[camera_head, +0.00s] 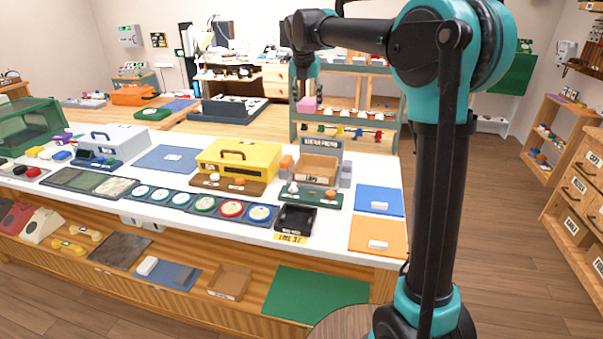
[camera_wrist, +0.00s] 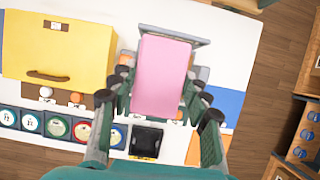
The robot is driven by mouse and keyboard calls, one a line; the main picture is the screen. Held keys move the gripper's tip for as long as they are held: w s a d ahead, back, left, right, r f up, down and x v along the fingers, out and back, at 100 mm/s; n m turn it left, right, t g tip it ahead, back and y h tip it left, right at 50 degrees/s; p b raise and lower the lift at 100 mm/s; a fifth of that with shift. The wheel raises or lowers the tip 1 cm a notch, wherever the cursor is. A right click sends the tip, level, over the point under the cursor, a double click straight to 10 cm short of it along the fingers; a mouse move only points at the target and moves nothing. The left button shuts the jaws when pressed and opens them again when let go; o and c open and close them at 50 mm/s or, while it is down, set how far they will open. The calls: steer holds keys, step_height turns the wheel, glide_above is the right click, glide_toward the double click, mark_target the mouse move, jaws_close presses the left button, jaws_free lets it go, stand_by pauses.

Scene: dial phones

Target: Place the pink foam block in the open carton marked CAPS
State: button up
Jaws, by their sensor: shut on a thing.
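The pink foam block (camera_head: 307,105) hangs below my gripper (camera_head: 306,95) in the head view, above the back right part of the white table. In the wrist view my gripper (camera_wrist: 158,95) is shut on the pink block (camera_wrist: 162,75), with fingers on both its sides. The open brown carton (camera_head: 316,170) stands on the table below, right of the yellow case; a small label on its front is too small to read surely. In the wrist view the block hides most of the carton area, and a grey upright panel (camera_wrist: 180,36) shows behind it.
The yellow case (camera_head: 238,158) stands left of the carton. A dark tray (camera_head: 308,194) with small pieces lies in front, and a black box (camera_head: 295,218) is nearer. Blue (camera_head: 379,200) and orange (camera_head: 378,236) mats lie to the right. A shelf rack (camera_head: 345,128) stands behind.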

step_height(320, 180, down, 20)
steer(key=shift+a, duration=0.15)
stand_by(0.4)
steer(key=shift+f, duration=0.6)
steer(key=o, duration=0.9)
steer(key=shift+r, duration=0.6)
steer(key=v, duration=1.2)
steer(key=shift+w+r, duration=0.1)
